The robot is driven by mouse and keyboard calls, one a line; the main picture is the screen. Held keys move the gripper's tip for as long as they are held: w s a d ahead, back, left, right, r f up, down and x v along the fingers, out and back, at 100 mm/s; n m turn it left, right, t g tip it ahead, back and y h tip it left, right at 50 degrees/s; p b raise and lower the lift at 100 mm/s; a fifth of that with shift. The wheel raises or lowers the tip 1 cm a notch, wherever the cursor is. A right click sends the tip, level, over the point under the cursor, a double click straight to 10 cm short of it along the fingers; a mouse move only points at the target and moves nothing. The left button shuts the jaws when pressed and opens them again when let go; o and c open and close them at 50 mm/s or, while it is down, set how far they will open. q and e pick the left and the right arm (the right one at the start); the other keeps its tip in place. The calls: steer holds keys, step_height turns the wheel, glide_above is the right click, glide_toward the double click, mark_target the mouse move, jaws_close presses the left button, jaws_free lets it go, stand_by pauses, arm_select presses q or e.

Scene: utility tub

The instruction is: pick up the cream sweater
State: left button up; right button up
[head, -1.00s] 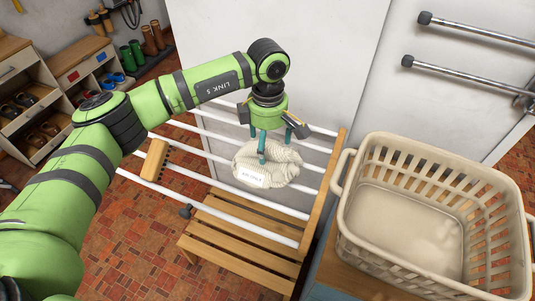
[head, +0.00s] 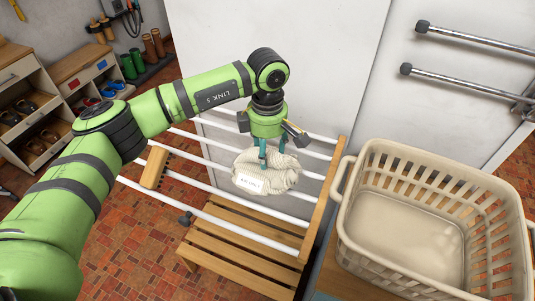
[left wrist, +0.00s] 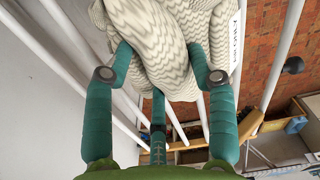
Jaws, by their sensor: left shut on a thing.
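The cream sweater (head: 268,172) is a bunched, knitted bundle with a white printed label, at the rack's white bars in the head view. My left gripper (head: 275,152) comes down on it from above, its teal fingers shut on the knit. In the left wrist view the sweater (left wrist: 165,45) fills the top middle, between the teal fingers of my left gripper (left wrist: 160,85). Whether the sweater still touches the bars cannot be told. My right gripper is not in view.
A drying rack with white bars (head: 250,238) and a wooden slatted shelf (head: 240,262) stands below. An empty beige laundry basket (head: 360,235) stands at right. Metal rails (head: 455,83) are on the wall.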

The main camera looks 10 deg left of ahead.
arm_select(q)
steer(key=r+b, duration=0.1)
steer(key=r, duration=0.1)
steer(key=r+b, duration=0.1)
steer(key=shift+s+d+r+b, duration=0.3)
steer(key=shift+d+r, duration=0.05)
steer(key=s+d+r+b, duration=0.1)
steer(key=s+d+r, duration=0.1)
steer(key=s+d+r+b, duration=0.1)
steer(key=s+d+r, duration=0.1)
steer(key=s+d+r+b, duration=0.1)
steer(key=s+d, duration=0.1)
steer(key=s, duration=0.1)
steer(key=shift+r+b, duration=0.3)
steer(key=shift+r, duration=0.1)
steer(key=shift+s+d+r, duration=0.55)
steer(key=shift+s, duration=0.05)
